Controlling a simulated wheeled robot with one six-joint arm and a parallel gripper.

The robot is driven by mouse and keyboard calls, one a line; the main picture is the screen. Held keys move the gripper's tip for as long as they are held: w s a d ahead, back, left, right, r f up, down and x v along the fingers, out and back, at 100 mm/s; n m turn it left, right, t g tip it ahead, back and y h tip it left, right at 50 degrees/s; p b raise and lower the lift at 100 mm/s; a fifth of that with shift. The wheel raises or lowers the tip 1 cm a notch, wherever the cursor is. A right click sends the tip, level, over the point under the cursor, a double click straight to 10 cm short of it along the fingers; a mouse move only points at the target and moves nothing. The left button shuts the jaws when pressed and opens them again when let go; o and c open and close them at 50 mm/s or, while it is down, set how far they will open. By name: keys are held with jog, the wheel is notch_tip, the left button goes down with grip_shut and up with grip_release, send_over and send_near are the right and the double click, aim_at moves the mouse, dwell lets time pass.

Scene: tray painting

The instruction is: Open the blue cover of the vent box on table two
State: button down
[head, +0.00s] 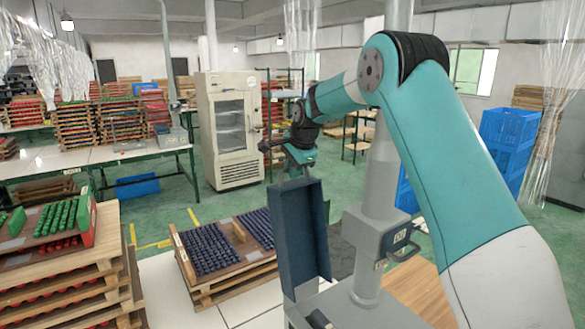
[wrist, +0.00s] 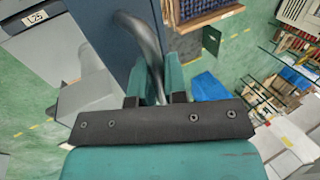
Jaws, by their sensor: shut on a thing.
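The blue cover (head: 302,235) stands nearly upright in the head view, raised above the grey vent box (head: 345,309) at the bottom. My gripper (head: 296,168) is at the cover's top edge. In the wrist view, my gripper (wrist: 155,90) has its teal fingers closed around a curved metal handle (wrist: 143,38) on the blue cover (wrist: 98,25). The fingertips and the far end of the handle are partly hidden by the gripper body. My arm crosses the right side of the head view.
A wooden tray of dark blue pieces (head: 184,262) lies left of the cover. Stacked trays with red and green pieces (head: 70,262) stand at far left. A grey post (head: 372,180) rises behind the box. Blue crates (head: 508,130) stand at right. Green floor lies open beyond.

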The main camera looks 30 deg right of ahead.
jog(key=shift+s+a+f, duration=0.1)
jog(key=shift+a+f, duration=0.05)
jog(key=shift+f, duration=0.1)
jog(key=c, duration=1.2)
grip_release()
jog(key=shift+o, duration=0.2)
jog(key=shift+r, duration=0.1)
jog(key=shift+r, duration=0.2)
jog(key=b+v, duration=0.4)
jog(key=v, duration=1.3)
jog(key=shift+d, duration=0.25)
